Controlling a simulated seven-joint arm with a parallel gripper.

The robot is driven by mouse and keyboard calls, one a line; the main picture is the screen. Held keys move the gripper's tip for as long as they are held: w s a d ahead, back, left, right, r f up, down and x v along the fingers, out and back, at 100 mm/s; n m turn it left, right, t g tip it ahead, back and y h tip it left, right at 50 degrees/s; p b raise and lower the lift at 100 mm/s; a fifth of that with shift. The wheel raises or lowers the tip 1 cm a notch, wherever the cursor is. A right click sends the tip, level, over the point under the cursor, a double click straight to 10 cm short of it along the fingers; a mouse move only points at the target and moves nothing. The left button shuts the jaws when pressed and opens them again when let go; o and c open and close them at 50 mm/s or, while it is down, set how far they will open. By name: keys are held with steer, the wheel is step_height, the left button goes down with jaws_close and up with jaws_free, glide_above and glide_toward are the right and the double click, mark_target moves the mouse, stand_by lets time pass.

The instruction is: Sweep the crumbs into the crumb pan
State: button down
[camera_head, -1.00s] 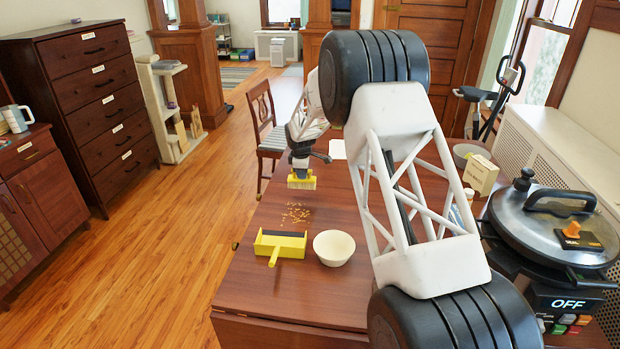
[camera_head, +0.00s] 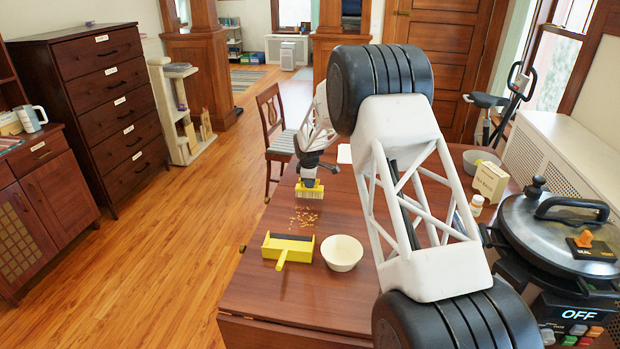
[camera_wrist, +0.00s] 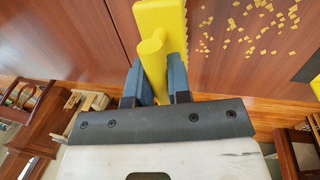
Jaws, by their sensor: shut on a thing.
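My gripper (camera_head: 308,182) is shut on the handle of a yellow brush (camera_head: 309,191) with pale bristles, held upright with the bristles down at the far side of the crumbs. In the wrist view the jaws (camera_wrist: 155,82) clasp the brush's yellow handle (camera_wrist: 151,48). Small tan crumbs (camera_head: 304,217) lie scattered on the brown table between the brush and the pan; they also show in the wrist view (camera_wrist: 262,28). The yellow crumb pan (camera_head: 287,248), with a dark strip along its far edge, lies nearer, its handle towards the camera. I cannot tell whether the bristles touch the table.
A cream bowl (camera_head: 342,253) stands just right of the pan. A large pressure cooker (camera_head: 560,235), a box (camera_head: 490,181) and a small bottle (camera_head: 477,205) are on the right. A chair (camera_head: 272,130) stands beyond the table (camera_head: 270,300). The table's left edge is close to the pan.

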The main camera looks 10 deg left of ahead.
steer(key=shift+f, duration=1.45)
steer(key=shift+f, duration=0.2)
steer(key=shift+s+r, duration=0.1)
steer(key=shift+s, duration=1.45)
steer(key=shift+s+a, duration=0.1)
steer(key=shift+s, duration=1.45)
